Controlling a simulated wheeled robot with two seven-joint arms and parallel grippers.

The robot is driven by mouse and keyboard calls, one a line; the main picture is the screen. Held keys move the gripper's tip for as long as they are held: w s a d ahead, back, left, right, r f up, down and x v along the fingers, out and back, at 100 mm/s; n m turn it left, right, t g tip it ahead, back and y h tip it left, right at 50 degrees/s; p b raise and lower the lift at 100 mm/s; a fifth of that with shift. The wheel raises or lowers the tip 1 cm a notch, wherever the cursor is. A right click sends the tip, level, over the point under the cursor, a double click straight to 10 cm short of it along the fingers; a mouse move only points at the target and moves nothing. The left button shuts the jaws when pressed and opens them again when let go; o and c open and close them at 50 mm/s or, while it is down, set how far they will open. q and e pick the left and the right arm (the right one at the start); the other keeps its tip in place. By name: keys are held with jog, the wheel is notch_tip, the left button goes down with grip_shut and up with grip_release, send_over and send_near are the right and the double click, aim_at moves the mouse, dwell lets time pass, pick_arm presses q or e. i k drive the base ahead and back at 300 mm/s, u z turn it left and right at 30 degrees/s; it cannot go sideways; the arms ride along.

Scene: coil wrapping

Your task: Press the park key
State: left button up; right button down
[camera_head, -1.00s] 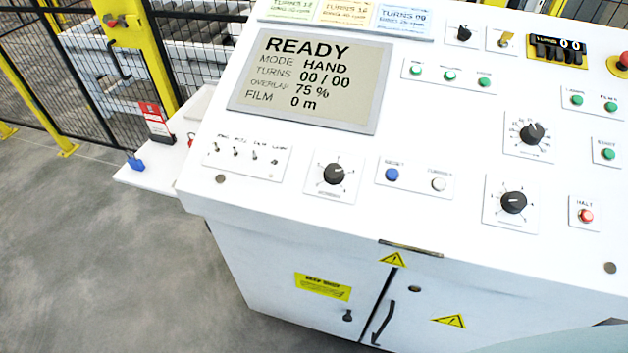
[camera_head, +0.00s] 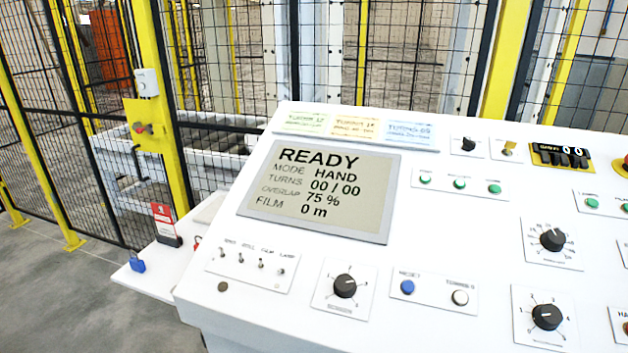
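The white control panel (camera_head: 420,240) fills the lower right of the head view. A row of three green keys (camera_head: 459,184) sits right of the display (camera_head: 320,190). Another green key (camera_head: 588,201) is farther right, with one more cut by the right edge. Their labels are too small to read, so I cannot tell which key is park. A blue key (camera_head: 407,287) labelled RESET and a white key (camera_head: 460,297) sit lower down. The display reads READY, MODE HAND, TURNS 00/00, OVERLAP 75 %, FILM 0 m. Neither gripper is in view.
Black knobs (camera_head: 344,285) and a switch row (camera_head: 251,266) stand up from the panel. A red key (camera_head: 625,328) is partly cut at the right edge. A side shelf holds a blue padlock (camera_head: 137,264) and a red tag (camera_head: 162,218). Mesh fencing (camera_head: 425,60) stands behind.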

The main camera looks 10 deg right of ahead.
aim_at(496, 188)
jog(key=z, duration=1.25)
